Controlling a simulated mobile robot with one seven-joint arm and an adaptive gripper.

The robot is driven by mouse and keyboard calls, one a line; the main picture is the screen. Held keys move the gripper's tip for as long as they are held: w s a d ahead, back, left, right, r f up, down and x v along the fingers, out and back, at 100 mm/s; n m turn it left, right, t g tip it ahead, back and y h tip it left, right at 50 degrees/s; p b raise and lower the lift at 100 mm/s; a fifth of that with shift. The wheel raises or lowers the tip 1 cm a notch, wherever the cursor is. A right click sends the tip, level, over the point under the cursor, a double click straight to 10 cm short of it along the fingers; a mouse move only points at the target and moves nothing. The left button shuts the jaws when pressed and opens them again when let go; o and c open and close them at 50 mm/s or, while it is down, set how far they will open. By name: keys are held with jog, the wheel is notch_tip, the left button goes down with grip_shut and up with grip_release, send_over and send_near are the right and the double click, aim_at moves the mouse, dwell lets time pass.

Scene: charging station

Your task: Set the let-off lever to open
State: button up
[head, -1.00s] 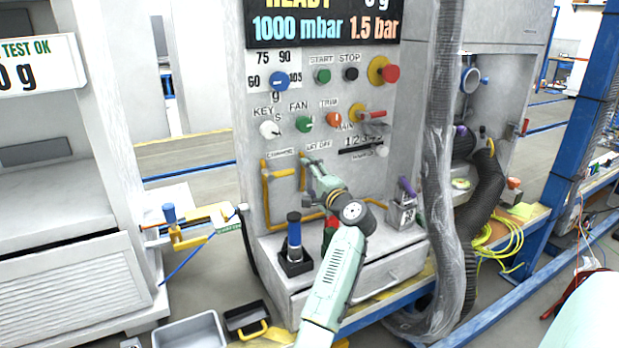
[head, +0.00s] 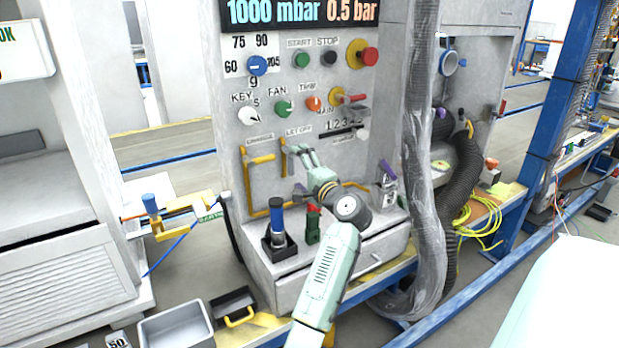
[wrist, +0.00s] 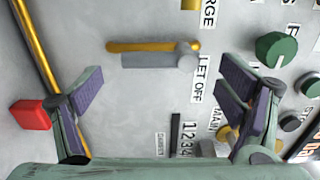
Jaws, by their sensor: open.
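The let-off lever (head: 283,157) is a yellow handle under the LET OFF label on the grey panel. In the head view it points down, just left of my gripper (head: 302,157). In the wrist view, which is turned sideways, the lever (wrist: 150,46) lies along the panel with its grey pivot beside the LET OFF label. My gripper (wrist: 163,85) is open and empty, its fingers spread wide; the lever appears above the gap between them. I see no contact, but the depth between fingers and lever is hard to judge.
The charge lever (head: 258,160) and yellow piping are left of the let-off lever. The main lever's red handle (head: 352,98) and several knobs are above. A plastic-wrapped hose (head: 416,170) hangs at the right.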

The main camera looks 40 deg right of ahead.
jog(key=v, duration=0.7)
jog(key=shift+s, duration=0.15)
